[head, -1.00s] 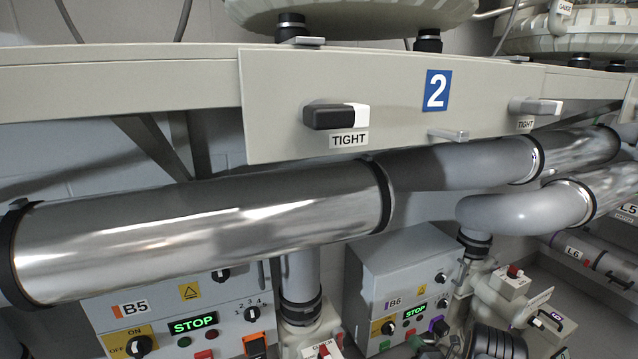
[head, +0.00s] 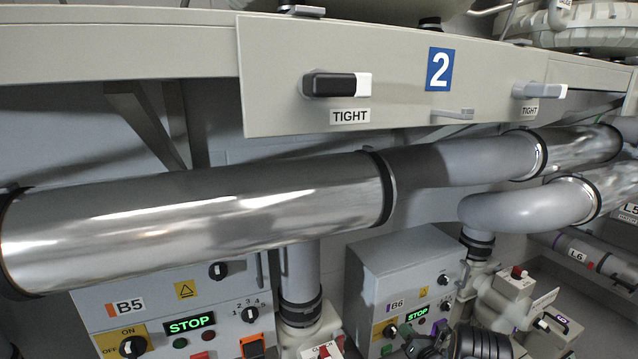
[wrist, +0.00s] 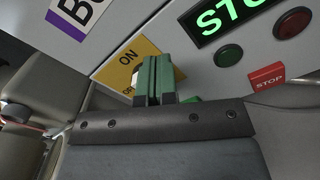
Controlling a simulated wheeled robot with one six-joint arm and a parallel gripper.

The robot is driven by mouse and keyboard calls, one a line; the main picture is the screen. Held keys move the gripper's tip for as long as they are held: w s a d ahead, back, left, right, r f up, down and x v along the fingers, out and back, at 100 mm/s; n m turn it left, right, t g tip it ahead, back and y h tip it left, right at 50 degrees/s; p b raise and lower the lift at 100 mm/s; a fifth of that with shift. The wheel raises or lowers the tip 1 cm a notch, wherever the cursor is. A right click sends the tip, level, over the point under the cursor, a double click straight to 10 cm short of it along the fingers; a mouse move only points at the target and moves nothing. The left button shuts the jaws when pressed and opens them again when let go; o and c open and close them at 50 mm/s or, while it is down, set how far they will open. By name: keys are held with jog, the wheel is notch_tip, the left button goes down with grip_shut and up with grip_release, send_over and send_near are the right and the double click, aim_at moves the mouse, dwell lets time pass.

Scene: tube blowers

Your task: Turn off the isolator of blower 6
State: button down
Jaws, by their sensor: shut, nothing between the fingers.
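The blower 6 box, marked B6 (head: 396,304), stands low at right of centre in the head view. Its isolator is a dark knob (head: 390,330) on a yellow ON/OFF plate (head: 377,331). The wrist view shows that yellow plate (wrist: 122,62) close up, with ON readable and OFF partly covered. My gripper (wrist: 157,72) has green fingers, shut and empty, in front of the plate and over the knob. A pale bit of the knob (wrist: 137,79) shows beside the fingers. I cannot tell whether they touch it, nor which way the knob points.
B6's green display (head: 417,313) reads STOP. The B5 box (head: 170,310) stands at left. A big shiny pipe (head: 200,220) runs above the boxes. A white panel (head: 275,80) marked 2 hangs higher.

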jog(key=shift+s+a+f, duration=0.25)
jog(key=shift+a+f, duration=0.1)
jog(key=shift+a, duration=0.2)
dwell(1.1)
jog(key=shift+a+r, duration=0.1)
jog(key=shift+s+a+r, duration=0.15)
jog(key=shift+a+r, duration=0.2)
jog(key=shift+a, duration=0.05)
jog(key=shift+s+a+r+b, duration=0.1)
jog(key=shift+a+b, duration=0.05)
jog(key=shift+b, duration=0.15)
jog(key=shift+s+a+r, duration=0.1)
jog(key=shift+s+a, duration=0.05)
jog(key=shift+a, duration=0.15)
dwell(0.4)
jog(key=shift+r, duration=0.35)
jog(key=shift+s+d+r+p, duration=0.1)
jog(key=shift+s+d+p, duration=0.1)
jog(key=shift+s+p, duration=0.1)
jog(key=shift+p+v, duration=0.75)
jog(key=shift+v, duration=1.9)
